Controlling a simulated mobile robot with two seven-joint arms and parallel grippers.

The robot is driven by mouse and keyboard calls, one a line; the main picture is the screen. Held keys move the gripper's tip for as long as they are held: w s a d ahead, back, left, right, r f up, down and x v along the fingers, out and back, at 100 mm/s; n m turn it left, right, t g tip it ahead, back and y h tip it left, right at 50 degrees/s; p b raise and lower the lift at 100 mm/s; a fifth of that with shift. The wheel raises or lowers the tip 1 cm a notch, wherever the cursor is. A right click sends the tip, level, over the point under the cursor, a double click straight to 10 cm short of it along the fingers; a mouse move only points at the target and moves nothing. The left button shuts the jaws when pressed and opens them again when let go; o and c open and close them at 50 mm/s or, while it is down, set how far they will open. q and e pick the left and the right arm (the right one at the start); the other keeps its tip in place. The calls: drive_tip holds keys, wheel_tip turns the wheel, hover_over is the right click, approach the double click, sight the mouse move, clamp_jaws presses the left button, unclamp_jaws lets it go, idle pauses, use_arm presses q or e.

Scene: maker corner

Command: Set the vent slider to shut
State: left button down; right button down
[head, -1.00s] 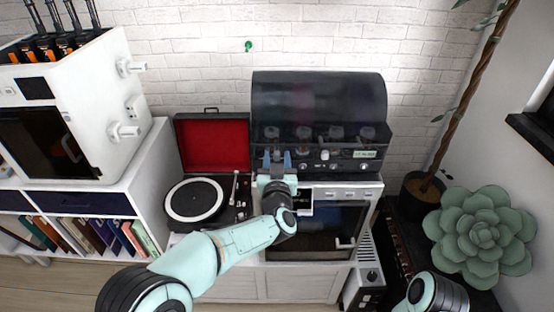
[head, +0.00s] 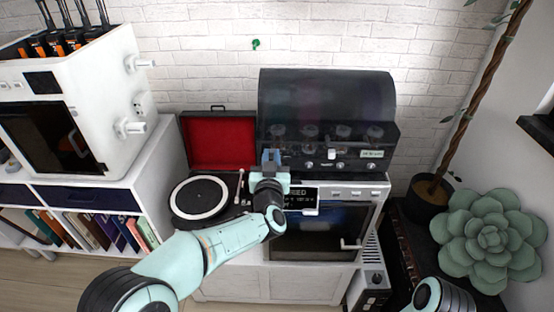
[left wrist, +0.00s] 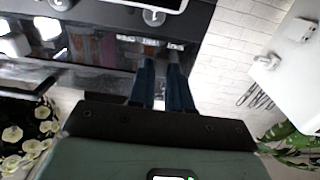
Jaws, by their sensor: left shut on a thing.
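A dark unit with a smoky curved hood (head: 325,95) stands on top of the white oven (head: 352,190). Its front strip carries several small knobs, a white tab (head: 331,154) and a pale label (head: 371,154). My left gripper (head: 271,156) is at the left end of this strip, shut on a small part that the fingers hide; from its place it appears to be the vent slider. In the left wrist view the two blue fingers (left wrist: 162,70) are close together against the dark front. Only part of my right arm shows at lower right; its gripper is out of view.
A record player (head: 197,196) with a red-lined lid stands just left of the oven. A white cabinet machine (head: 75,100) is on the shelf further left. A large succulent (head: 490,235) and a potted trunk are at right.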

use_arm(q)
drive_tip(key=shift+a, duration=0.2)
drive_tip(key=c, duration=1)
unclamp_jaws()
drive_tip(key=shift+a, duration=0.1)
drive_tip(key=shift+c, duration=0.2)
drive_tip(key=shift+s, duration=0.1)
drive_tip(key=shift+s, duration=0.25)
drive_tip(key=s+b, duration=0.1)
drive_tip(key=s, duration=1.1)
drive_tip(key=shift+s, duration=0.35)
